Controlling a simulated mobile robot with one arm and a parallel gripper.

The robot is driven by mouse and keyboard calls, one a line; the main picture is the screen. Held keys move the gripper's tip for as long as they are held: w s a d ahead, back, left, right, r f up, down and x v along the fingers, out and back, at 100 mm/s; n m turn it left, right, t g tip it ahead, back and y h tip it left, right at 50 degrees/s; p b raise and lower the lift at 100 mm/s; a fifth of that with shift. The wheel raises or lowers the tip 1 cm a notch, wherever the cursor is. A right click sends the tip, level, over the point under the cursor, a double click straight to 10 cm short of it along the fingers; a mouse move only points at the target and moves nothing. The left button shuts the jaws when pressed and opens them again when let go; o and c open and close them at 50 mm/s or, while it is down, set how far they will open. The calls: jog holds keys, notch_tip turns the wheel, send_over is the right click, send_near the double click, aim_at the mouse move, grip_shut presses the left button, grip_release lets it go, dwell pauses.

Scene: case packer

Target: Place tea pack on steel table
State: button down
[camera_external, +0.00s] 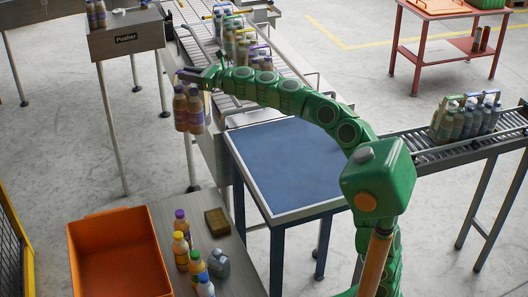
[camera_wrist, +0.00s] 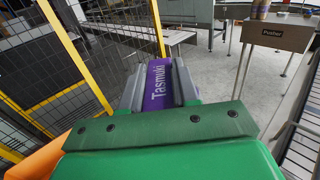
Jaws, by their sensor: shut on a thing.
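My gripper (camera_external: 203,77) is shut on the purple carry strip of a bottle pack (camera_external: 188,110), which I take as the tea pack. Its brownish bottles with purple and orange labels hang upright in the air, left of the conveyor. In the wrist view the two grey fingers of my gripper (camera_wrist: 162,82) clamp the purple strip (camera_wrist: 160,88) marked "Tasmuki"; the bottles are hidden below it. A grey steel-topped table (camera_external: 170,213) stands at the lower left, below and nearer the camera than the pack.
A blue-topped table (camera_external: 285,160) is empty. The pusher station (camera_external: 125,38) stands behind; a yellow fence (camera_external: 12,240) is left.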

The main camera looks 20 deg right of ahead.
jog(key=shift+s+a+m+t+h, duration=2.55)
jog(key=shift+s+a+h, duration=1.5)
jog(key=shift+a, duration=2.4)
notch_tip(320, 180, down, 33)
jog(key=s+y, duration=0.1)
jog(key=shift+f, duration=0.15)
jog(key=c, duration=0.8)
grip_release()
jog(key=shift+f, duration=0.1)
jog(key=shift+c, duration=0.2)
jog(key=v, duration=1.2)
